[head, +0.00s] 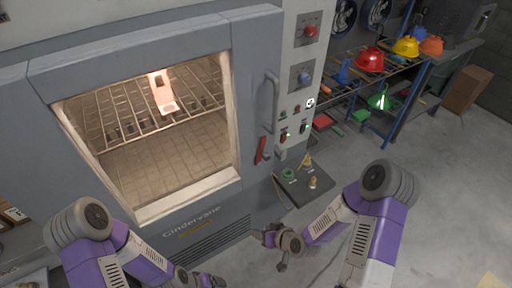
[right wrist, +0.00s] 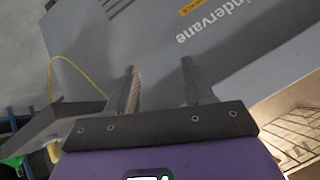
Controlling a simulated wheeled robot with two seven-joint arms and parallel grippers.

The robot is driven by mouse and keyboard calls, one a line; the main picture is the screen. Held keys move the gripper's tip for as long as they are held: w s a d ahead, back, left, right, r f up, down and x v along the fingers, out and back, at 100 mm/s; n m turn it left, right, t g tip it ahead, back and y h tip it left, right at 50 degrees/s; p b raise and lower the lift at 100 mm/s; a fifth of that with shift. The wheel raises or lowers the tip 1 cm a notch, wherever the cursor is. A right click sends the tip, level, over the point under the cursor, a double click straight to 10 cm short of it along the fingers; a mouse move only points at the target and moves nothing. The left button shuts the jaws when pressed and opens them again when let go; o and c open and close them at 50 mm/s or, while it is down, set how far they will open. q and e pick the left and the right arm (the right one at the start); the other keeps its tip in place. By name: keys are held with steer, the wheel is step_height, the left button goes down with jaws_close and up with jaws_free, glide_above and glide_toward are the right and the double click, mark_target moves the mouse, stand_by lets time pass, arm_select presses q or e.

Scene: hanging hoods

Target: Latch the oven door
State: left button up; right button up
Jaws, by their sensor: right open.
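The oven door (head: 243,95) is a grey panel with a large lit window, and it looks closed or nearly so. A grey bar handle (head: 272,101) runs up its right edge. A red latch lever (head: 262,150) sits below the handle, tilted slightly from upright. My right gripper (head: 270,250) is below and apart from the lever, in front of the oven's lower part. Its two fingers (right wrist: 159,66) are spread and empty in the right wrist view, before the grey oven front (right wrist: 230,40). My left gripper (head: 208,281) is at the bottom edge, partly cut off; its fingers are unclear.
A rack (head: 385,75) with coloured helmets is at the back right. The floor (head: 450,170) at right is mostly clear.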

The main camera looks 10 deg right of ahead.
steer(key=w+d+r+n+t+p, duration=0.1)
steer(key=w+d+r+t, duration=0.25)
steer(key=r, duration=0.55)
steer(key=n+t+y+p, duration=0.1)
steer(key=n+t+p, duration=0.15)
steer(key=t, duration=0.35)
glide_toward(268, 159)
steer(key=w, duration=0.3)
steer(key=shift+n, duration=0.35)
steer(key=x, duration=0.3)
steer(key=a+x, duration=0.1)
steer(key=x, duration=0.2)
steer(key=shift+r, duration=0.15)
steer(key=shift+w+a, duration=0.2)
steer(key=shift+w, duration=0.35)
arm_select(q)
step_height(268, 159, up, 4)
steer(key=shift+s+r, duration=0.1)
steer(key=shift+r, duration=0.15)
arm_select(e)
jaws_close()
